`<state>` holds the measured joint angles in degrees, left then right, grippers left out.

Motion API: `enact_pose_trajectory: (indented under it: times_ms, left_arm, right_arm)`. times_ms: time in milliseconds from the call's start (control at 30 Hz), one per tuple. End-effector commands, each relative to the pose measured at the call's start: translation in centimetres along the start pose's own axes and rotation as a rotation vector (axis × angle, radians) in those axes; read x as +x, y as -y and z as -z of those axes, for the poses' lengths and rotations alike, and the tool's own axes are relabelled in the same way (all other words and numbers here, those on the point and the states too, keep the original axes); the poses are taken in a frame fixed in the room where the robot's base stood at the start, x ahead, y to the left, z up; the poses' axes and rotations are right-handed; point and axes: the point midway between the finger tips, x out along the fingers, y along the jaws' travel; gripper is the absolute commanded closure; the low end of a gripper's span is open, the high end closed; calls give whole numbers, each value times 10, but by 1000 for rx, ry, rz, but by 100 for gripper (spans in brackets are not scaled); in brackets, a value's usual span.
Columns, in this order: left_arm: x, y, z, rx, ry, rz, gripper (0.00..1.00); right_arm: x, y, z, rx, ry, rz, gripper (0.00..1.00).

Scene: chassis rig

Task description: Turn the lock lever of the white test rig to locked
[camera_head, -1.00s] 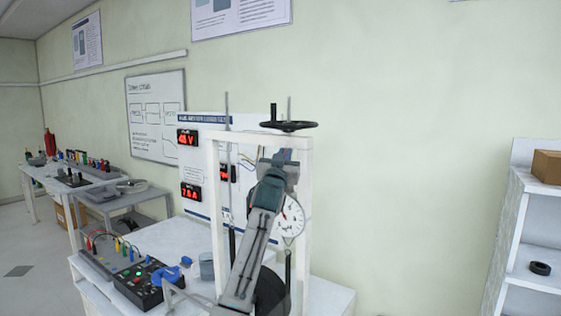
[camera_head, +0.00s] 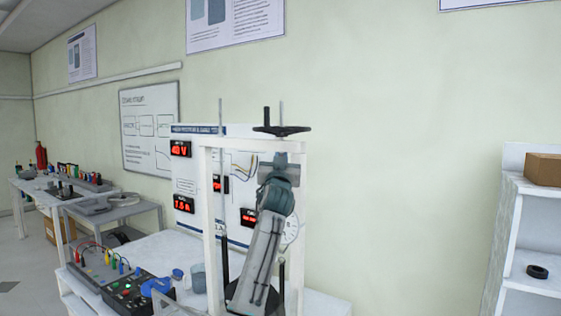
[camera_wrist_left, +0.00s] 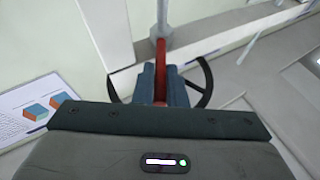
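The white test rig (camera_head: 210,190) stands on the white bench, a tall frame with a black handwheel (camera_head: 282,130) on top and a round dial (camera_head: 292,231) partly behind my arm. My left gripper (camera_wrist_left: 162,84) is up inside the frame, below the handwheel. In the head view its fingers are hidden by my own wrist. In the left wrist view a red lever (camera_wrist_left: 160,58) runs down from a grey hub between the two fingers, which sit close against both sides of it. A dark ring shows behind the fingers. My right gripper is not in view.
A panel with red number displays (camera_head: 181,149) stands behind the rig. A black control box (camera_head: 130,290) and coloured cables are on the bench at left. A white shelf (camera_head: 520,215) with a cardboard box stands at right. Bare wall lies between.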

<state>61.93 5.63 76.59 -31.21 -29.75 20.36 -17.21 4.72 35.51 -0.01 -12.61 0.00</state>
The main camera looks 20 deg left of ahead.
Motion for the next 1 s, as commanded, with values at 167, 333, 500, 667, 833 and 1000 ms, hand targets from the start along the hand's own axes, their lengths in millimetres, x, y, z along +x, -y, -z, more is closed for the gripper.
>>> enact_pose_trajectory:
  times_ms: [167, 333, 500, 667, 833, 1000]
  left_arm:
    - [0, 0, 0, 1, 1, 0, 67]
    - [0, 0, 0, 0, 1, 0, 67]
    - [-8, 0, -2, 1, 1, 1, 67]
    - [-34, -1, -4, -2, -2, -1, 67]
    - [-68, -1, -5, -1, -1, -1, 67]
    - [-95, -2, -3, -1, 0, -1, 67]
  right_arm:
    - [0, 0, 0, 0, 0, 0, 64]
    - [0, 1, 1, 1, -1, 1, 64]
    - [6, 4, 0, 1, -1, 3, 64]
    - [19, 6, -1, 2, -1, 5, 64]
    - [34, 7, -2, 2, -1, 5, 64]
    - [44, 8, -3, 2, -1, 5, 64]
